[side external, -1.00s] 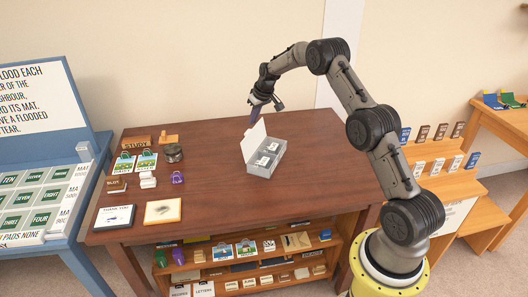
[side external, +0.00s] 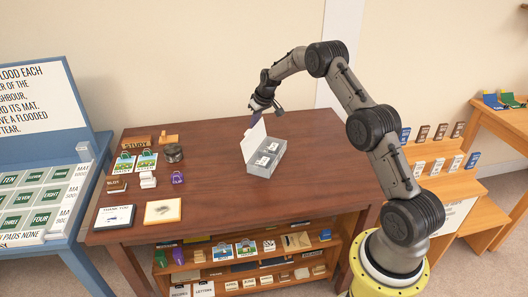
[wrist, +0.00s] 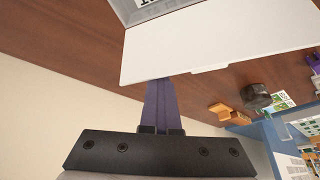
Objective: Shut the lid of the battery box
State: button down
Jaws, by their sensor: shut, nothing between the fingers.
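The battery box (side external: 266,163) is a grey box on the brown table, with white labelled pieces inside. Its white lid (side external: 253,143) stands raised and open along the box's left side. In the wrist view the lid's broad white face (wrist: 215,42) fills the upper middle, with part of the grey box (wrist: 135,8) beyond it. My gripper (side external: 256,117) has purple fingers, shut and empty, close to the lid's upper edge on its outer side. In the wrist view the fingers (wrist: 160,90) reach the lid's edge; I cannot tell whether they touch it.
Left of the box on the table (side external: 215,205) are a dark jar (side external: 173,153), a purple padlock-like item (side external: 177,177), a wooden sign (side external: 136,142), and flat boxes. The table right of the box is clear. A shelf of small goods lies below.

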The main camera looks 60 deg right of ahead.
jog(key=shift+s+d+f, duration=0.1)
jog(key=shift+s+f, duration=0.15)
jog(key=shift+s, duration=0.5)
jog(key=shift+s+d+f, duration=0.1)
jog(key=shift+s+f, duration=0.2)
jog(key=shift+s, duration=0.5)
jog(key=shift+s+d+f, duration=0.1)
jog(key=shift+s+f, duration=0.15)
jog(key=shift+s, duration=0.65)
jog(key=shift+s+d+r, duration=0.15)
jog(key=shift+s+d, duration=0.05)
jog(key=shift+s, duration=0.6)
jog(key=shift+s+d+r, duration=0.1)
jog(key=shift+s+d, duration=0.1)
jog(key=shift+s, duration=0.6)
jog(key=shift+s+d+r, duration=0.15)
jog(key=shift+s+d, duration=0.05)
jog(key=shift+s, duration=0.6)
jog(key=shift+f, duration=1.8)
jog(key=shift+r, duration=0.1)
notch_tip(320, 180, up, 7)
